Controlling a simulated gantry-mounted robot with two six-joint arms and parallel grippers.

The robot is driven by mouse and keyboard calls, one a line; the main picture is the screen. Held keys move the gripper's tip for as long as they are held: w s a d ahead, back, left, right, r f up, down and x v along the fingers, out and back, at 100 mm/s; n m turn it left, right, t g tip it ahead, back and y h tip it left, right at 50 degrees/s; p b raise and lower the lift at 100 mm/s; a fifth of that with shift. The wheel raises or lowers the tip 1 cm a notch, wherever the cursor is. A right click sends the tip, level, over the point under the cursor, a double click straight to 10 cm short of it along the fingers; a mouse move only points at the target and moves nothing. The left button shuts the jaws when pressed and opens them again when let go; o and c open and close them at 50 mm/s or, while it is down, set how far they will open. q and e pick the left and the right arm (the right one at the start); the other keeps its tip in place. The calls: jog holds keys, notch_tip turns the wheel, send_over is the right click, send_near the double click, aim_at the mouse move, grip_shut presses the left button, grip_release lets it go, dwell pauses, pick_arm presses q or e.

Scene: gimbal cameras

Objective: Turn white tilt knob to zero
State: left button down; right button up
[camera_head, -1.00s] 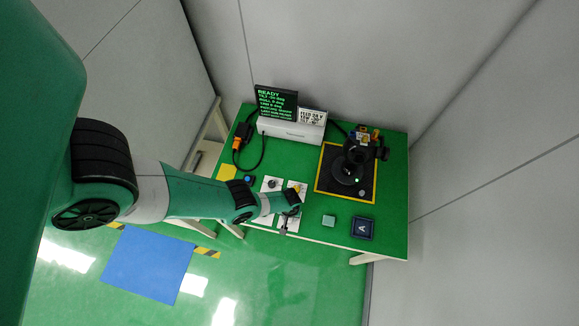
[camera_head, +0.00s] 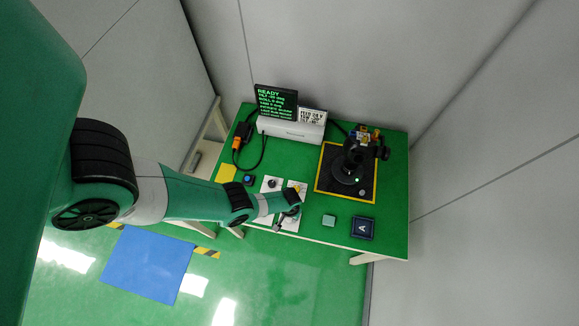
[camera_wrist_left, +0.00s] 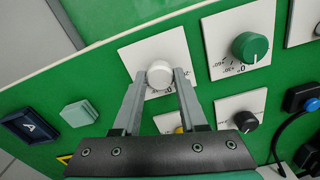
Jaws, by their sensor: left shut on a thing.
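The white tilt knob (camera_wrist_left: 159,74) sits on a square white plate (camera_wrist_left: 176,45) with dial marks, in the left wrist view. My left gripper (camera_head: 279,226) is at the table's front edge in the head view, where it hides the knob. In the wrist view its two grey fingers stand on either side of the white knob and are shut on it. A dark screen (camera_head: 276,104) shows READY and lines of green text, with a tilt line that seems to read about -20. My right gripper is not in view.
A green knob (camera_wrist_left: 251,46) and a black knob (camera_wrist_left: 246,121) sit on neighbouring plates. A blue button (camera_wrist_left: 312,104), a pale green button (camera_wrist_left: 78,113) and a dark box marked A (camera_wrist_left: 30,128) are nearby. A black gimbal (camera_head: 350,165) stands on a yellow-edged mat.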

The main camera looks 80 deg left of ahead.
pick_arm(q)
jog(key=m, duration=0.4)
jog(key=shift+m, duration=0.3)
jog(key=shift+m+b, duration=0.4)
jog(key=shift+m, duration=1.3)
jog(key=shift+c, duration=2.2)
grip_release()
jog(key=shift+r, duration=0.1)
notch_tip(320, 180, up, 11)
jog(key=p, duration=1.1)
jog(key=shift+r, duration=0.15)
